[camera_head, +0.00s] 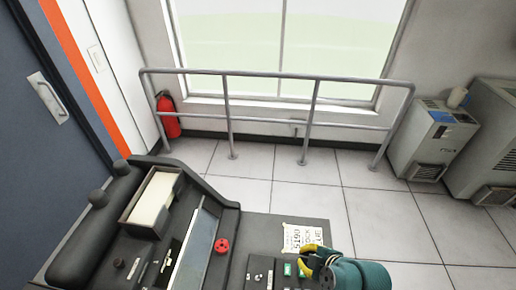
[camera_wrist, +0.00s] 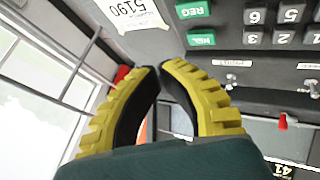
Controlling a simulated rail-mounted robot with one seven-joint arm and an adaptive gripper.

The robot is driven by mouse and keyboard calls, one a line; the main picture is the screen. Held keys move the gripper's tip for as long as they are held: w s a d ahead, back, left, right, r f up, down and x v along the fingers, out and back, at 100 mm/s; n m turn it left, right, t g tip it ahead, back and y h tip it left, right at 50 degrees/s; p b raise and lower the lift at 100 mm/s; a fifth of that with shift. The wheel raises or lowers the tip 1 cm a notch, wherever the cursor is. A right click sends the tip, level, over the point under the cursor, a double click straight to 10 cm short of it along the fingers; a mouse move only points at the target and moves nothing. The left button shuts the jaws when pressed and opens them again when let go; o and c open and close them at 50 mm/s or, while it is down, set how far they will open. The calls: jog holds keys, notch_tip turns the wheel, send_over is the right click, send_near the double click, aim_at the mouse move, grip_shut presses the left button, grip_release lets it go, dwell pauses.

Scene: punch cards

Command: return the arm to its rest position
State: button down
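My gripper (camera_head: 314,264) is at the lower right in the head view, over the right end of the dark machine (camera_head: 262,228). It has yellow ridged fingers with black inner pads and a teal body. In the wrist view the two fingertips (camera_wrist: 160,70) come together at the top, with nothing visible held between them. The machine's keys and a paper label (camera_wrist: 130,12) show beyond the fingertips; the label also lies on the machine top in the head view (camera_head: 303,237). The distance from the fingers to the machine surface is hard to judge.
A card-filled tray (camera_head: 153,204) and a red knob (camera_head: 221,246) are on the machine. A metal railing (camera_head: 270,74) runs before the window. A red extinguisher (camera_head: 168,115) stands left, grey cabinets (camera_head: 434,138) right. The tiled floor (camera_head: 385,215) between is clear.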

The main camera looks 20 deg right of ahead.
jog(key=shift+n+y, duration=0.4)
jog(key=shift+n, duration=0.2)
jog(key=w+a, duration=0.1)
jog(key=a, duration=0.1)
jog(key=w+a+r, duration=0.1)
jog(key=w+a, duration=0.1)
jog(key=w+a+r+n+t, duration=0.2)
jog(key=w+a+r, duration=0.4)
jog(key=a+r, duration=0.25)
jog(key=w+a+r+m+t, duration=0.1)
jog(key=a+r+t, duration=0.25)
jog(key=r, duration=0.55)
jog(key=w+a+r+m+t, duration=0.15)
jog(key=a+r, duration=0.25)
jog(key=r, duration=0.6)
jog(key=s+d+r+m+t+h, duration=0.1)
jog(key=s+r+m+t, duration=0.35)
jog(key=r, duration=0.45)
jog(key=s+r+m+t+h, duration=0.1)
jog(key=s+r+m+t, duration=0.2)
jog(key=s+r+m, duration=0.45)
notch_tip(320, 180, up, 37)
jog(key=w+p, duration=0.2)
jog(key=p, duration=3.3)
jog(key=shift+f, duration=0.15)
jog(key=shift+d, duration=0.1)
